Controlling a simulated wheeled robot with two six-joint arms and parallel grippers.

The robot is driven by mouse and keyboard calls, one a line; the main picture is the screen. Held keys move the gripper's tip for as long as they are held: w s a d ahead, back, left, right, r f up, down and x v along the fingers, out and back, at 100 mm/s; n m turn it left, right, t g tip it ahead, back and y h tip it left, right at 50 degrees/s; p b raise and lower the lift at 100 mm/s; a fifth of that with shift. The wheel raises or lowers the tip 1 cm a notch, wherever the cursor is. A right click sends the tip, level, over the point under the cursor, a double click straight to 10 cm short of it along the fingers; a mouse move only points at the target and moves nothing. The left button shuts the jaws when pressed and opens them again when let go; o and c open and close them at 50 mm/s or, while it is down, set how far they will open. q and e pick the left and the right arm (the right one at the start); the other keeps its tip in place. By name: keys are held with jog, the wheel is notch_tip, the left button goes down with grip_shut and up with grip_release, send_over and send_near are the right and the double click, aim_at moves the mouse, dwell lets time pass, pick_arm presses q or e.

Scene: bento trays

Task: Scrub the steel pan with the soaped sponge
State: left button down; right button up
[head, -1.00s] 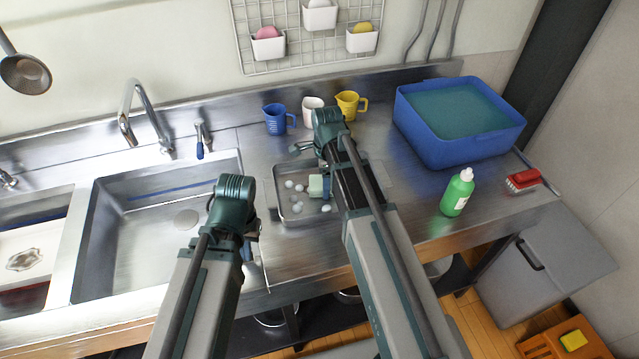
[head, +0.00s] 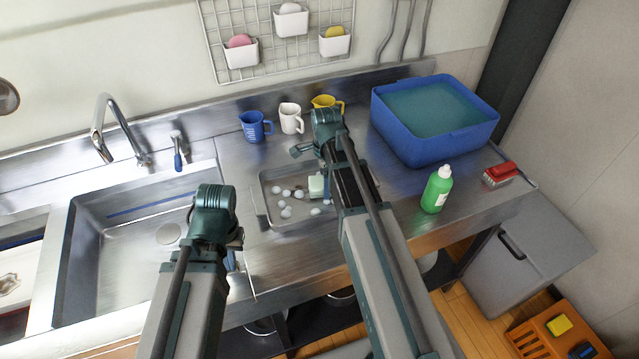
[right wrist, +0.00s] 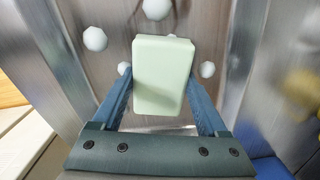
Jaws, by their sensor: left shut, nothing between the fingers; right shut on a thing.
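The steel pan (head: 301,222) is a shallow rectangular tray on the counter, with several white suds blobs in it. The pale green sponge (head: 316,186) is over the pan's right part. My right gripper (head: 322,187) is shut on the sponge, and its arm hides the pan's right side. In the right wrist view the sponge (right wrist: 163,70) sits between both blue fingers, with the pan floor and suds behind it. I cannot tell whether the sponge touches the floor. My left gripper (head: 232,258) is shut and empty by the sink's right edge, mostly hidden by its arm.
The sink (head: 130,250) lies to the left. A blue measuring cup (head: 253,127), a white cup (head: 290,118) and a yellow cup (head: 325,103) stand behind the pan. A blue water-filled tub (head: 440,150), a green soap bottle (head: 437,190) and a red brush (head: 501,172) are on the right.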

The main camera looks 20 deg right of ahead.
aim_at(312, 185)
jog(key=shift+f, duration=0.2)
jog(key=shift+a+r, duration=0.1)
jog(key=shift+w+a, duration=0.1)
jog(key=shift+a, duration=1.8)
jog(key=shift+a, duration=1.9)
